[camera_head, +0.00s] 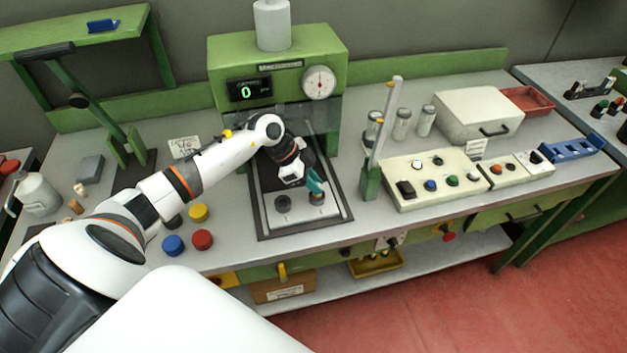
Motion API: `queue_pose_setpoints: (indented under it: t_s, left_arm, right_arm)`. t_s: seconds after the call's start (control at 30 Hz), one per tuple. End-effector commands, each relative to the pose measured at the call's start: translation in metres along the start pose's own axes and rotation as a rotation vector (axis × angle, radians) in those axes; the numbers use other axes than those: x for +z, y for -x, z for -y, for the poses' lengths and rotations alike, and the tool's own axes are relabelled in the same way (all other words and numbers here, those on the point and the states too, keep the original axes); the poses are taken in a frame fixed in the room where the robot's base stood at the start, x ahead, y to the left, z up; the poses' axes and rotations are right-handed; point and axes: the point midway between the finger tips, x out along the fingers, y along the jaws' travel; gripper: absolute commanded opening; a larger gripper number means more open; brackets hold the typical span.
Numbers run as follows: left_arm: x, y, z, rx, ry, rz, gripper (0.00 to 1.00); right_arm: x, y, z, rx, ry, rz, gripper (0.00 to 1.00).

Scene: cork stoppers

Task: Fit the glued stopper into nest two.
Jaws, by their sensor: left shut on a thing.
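The left nest (283,202) looks empty. My left gripper (316,190), with teal fingers, points down at the right nest (317,202). It is shut on a small brownish stopper (318,196), mostly hidden by the fingers. The stopper is at the right nest; I cannot tell whether it is seated in it or just above. No nest number is legible. My right gripper is not in view.
The green press (278,70) with a display and gauge stands behind the plate. An upright post (384,135) and a button panel (434,178) are on the right. Yellow (198,212), blue (173,245) and red (202,240) round pieces lie left of the plate.

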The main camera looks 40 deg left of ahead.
Motion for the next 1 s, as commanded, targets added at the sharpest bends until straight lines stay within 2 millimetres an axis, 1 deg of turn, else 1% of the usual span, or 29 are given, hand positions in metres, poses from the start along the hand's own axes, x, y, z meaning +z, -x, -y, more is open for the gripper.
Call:
queue_pose_setpoints:
  t_s: [0.53,0.57,0.6,0.7,1.0]
  left_arm:
    - [-0.0048,-0.0073,0.0001,-0.001,0.000,0.000,0.00]
    - [-0.0046,-0.0071,0.0001,0.000,0.000,0.000,0.22]
    - [-0.0045,-0.0069,0.0001,0.000,0.000,0.000,0.28]
    - [-0.0044,-0.0069,0.0001,0.000,0.000,0.000,0.44]
    - [-0.0045,-0.0054,-0.0001,0.000,0.000,0.000,0.44]
  right_arm:
    - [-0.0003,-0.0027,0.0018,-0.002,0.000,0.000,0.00]
    - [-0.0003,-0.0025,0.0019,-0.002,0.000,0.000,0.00]
    - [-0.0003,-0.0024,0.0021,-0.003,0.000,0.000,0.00]
    - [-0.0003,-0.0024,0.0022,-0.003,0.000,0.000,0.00]
    - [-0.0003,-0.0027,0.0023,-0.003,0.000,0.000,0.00]
